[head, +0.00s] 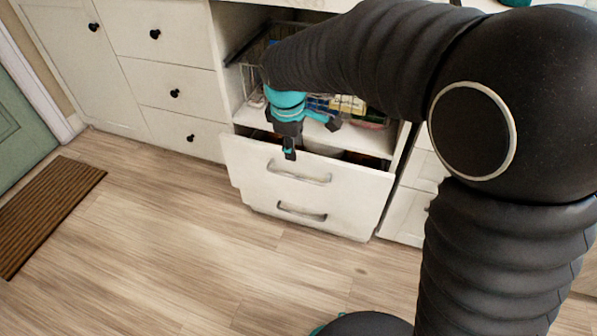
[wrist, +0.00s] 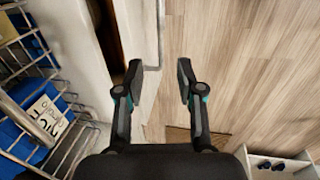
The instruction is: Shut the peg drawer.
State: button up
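The drawer (head: 262,178) that stands partly open is a white one with a grey bar handle (head: 299,178), below a wire-basket bay. I take it as the peg drawer; no pegs can be made out inside. Its front panel also shows edge-on in the wrist view (wrist: 139,30), with a dark gap behind it. My gripper (head: 311,138) is above the top edge of this drawer front. In the wrist view my gripper (wrist: 159,76) is open and empty, with one finger over the gap side and the other over the floor side. Contact cannot be told.
A wire basket (wrist: 20,60) with blue packets is close beside my gripper on the left. A lower drawer (head: 300,214) with a similar handle is beneath. White cabinets with black knobs (head: 155,34) stand left. The wooden floor (head: 190,250) in front is clear; a brown mat (head: 50,205) lies far left.

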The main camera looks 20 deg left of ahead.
aim_at(298, 177)
jog(key=w+f, duration=0.1)
jog(key=f, duration=0.7)
jog(key=w+f, duration=0.1)
jog(key=f, duration=0.4)
jog(key=shift+w+d+b, duration=0.15)
jog(key=shift+w+b, duration=0.15)
grip_shut()
